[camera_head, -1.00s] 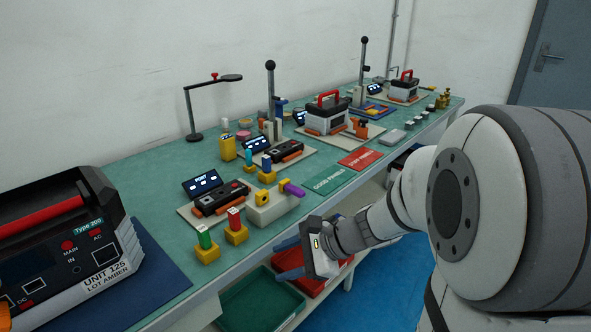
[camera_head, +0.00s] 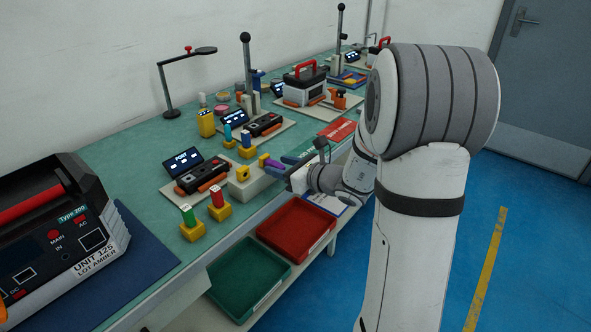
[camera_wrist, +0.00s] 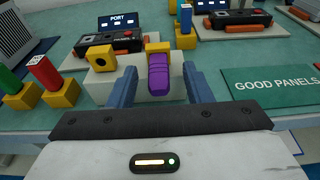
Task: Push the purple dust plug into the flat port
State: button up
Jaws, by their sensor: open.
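The purple dust plug (camera_wrist: 159,78) lies on its side, its far end at a yellow holder (camera_wrist: 158,47) on a pale block (camera_wrist: 112,88). It also shows in the head view (camera_head: 268,162), pointing out toward the bench's front edge. My gripper (camera_wrist: 160,84) is open, with one blue finger on each side of the plug and a gap to it on both sides. In the head view my gripper (camera_head: 282,167) reaches in from the right. A black panel unit (camera_wrist: 108,48) with a PORT display (camera_wrist: 117,21) stands behind the block. I cannot make out which opening is the flat port.
A yellow block with a round hole (camera_wrist: 101,58) sits left of the plug. Red (camera_head: 217,197) and green (camera_head: 187,215) plugs stand in yellow holders further left. A GOOD PANELS mat (camera_wrist: 270,82) lies right. Red (camera_head: 297,229) and green (camera_head: 249,279) trays sit below the bench edge.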

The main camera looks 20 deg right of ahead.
jog(key=shift+w+a+f, duration=0.1)
jog(key=shift+w+a, duration=0.3)
jog(key=shift+w, duration=0.15)
jog(key=shift+c, duration=0.6)
grip_shut()
